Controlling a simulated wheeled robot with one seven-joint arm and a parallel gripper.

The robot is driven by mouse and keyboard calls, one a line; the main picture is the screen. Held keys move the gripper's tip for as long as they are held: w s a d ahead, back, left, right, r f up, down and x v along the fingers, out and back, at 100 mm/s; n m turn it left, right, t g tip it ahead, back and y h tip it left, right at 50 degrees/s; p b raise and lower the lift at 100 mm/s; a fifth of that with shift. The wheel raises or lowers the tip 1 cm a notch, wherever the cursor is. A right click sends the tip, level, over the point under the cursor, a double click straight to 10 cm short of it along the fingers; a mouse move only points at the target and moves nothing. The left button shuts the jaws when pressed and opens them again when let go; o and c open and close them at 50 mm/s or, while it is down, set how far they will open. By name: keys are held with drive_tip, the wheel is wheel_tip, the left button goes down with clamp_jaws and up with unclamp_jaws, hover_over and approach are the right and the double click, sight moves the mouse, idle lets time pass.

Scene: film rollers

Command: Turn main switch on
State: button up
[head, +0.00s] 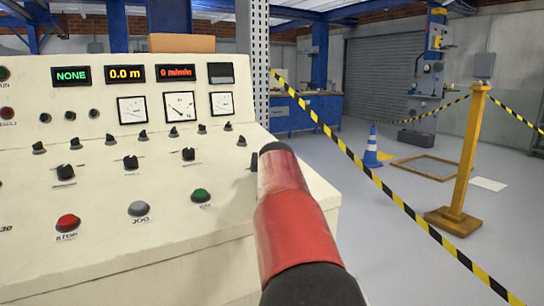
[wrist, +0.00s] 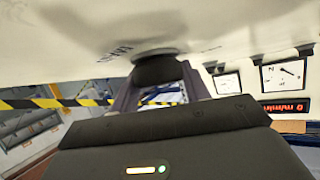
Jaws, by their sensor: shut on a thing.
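The main switch is a round black knob (wrist: 158,70) on the cream panel, with an upside-down label that seems to read MAIN beside it in the wrist view. My gripper (wrist: 158,78) is at the knob, its two fingers on either side, shut on it. In the head view my red and black arm reaches to the right end of the console (head: 110,265) and hides the gripper and most of that corner. A small dark part shows left of the arm tip; I cannot tell if it is the knob. The knob's pointer direction is hidden.
The console has lit displays (head: 125,74), dial gauges (head: 181,107), several small black knobs, and red (head: 67,222), grey (head: 139,208) and green (head: 201,195) buttons.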

drive_tip(key=shift+m+h+p, duration=0.4)
drive_tip(key=shift+m+h, duration=1.2)
drive_tip(key=shift+m, duration=0.2)
drive_tip(key=shift+g, duration=0.4)
drive_tip(key=o, duration=1)
drive_tip(key=shift+s, duration=0.15)
drive_tip(key=b+v, duration=0.2)
drive_tip(key=v, duration=0.4)
drive_tip(key=shift+s+a, duration=0.2)
drive_tip(key=shift+s+r, duration=0.3)
drive_tip(key=shift+s, duration=0.25)
